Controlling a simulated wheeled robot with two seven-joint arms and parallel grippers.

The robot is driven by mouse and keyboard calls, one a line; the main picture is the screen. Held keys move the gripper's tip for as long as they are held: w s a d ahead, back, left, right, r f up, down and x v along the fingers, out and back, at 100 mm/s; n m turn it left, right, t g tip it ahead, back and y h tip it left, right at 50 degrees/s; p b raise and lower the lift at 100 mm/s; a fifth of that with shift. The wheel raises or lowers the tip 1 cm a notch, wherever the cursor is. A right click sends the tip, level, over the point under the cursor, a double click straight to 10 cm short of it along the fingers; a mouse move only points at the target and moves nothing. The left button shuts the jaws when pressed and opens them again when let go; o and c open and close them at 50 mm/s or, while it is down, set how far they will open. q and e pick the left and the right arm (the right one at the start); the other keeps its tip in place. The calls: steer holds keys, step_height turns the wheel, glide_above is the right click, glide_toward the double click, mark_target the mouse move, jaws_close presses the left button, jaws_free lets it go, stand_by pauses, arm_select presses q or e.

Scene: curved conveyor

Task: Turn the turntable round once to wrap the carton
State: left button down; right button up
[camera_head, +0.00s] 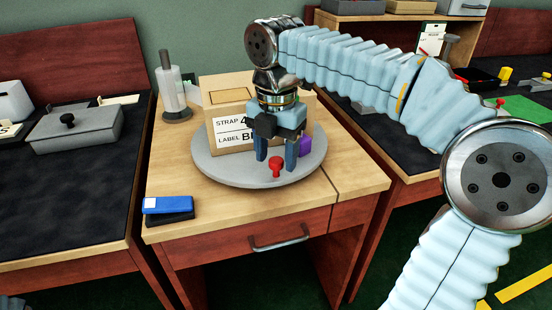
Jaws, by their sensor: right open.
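The carton (233,139) stands upright on the grey round turntable (219,173), with a label reading "STRAP 4" and "LABEL B", the rest hidden behind my gripper. A red knob (276,165) stands up from the turntable near its front edge. My right gripper (276,160) points down in front of the carton. Its two blue fingers are apart, one on each side of the knob in the picture; I cannot tell whether they touch it. A purple thing (305,146) shows just right of the fingers, partly hidden. My left gripper is not in view.
A roll of wrap on a stand (173,89) is at the table's back left. A blue stapler-like thing (168,206) lies at the front left corner. Dark benches with boxes and trays flank the wooden table (230,217). The front middle of the table is clear.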

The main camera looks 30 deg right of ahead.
steer(key=shift+f, duration=0.35)
jaws_close()
stand_by(0.4)
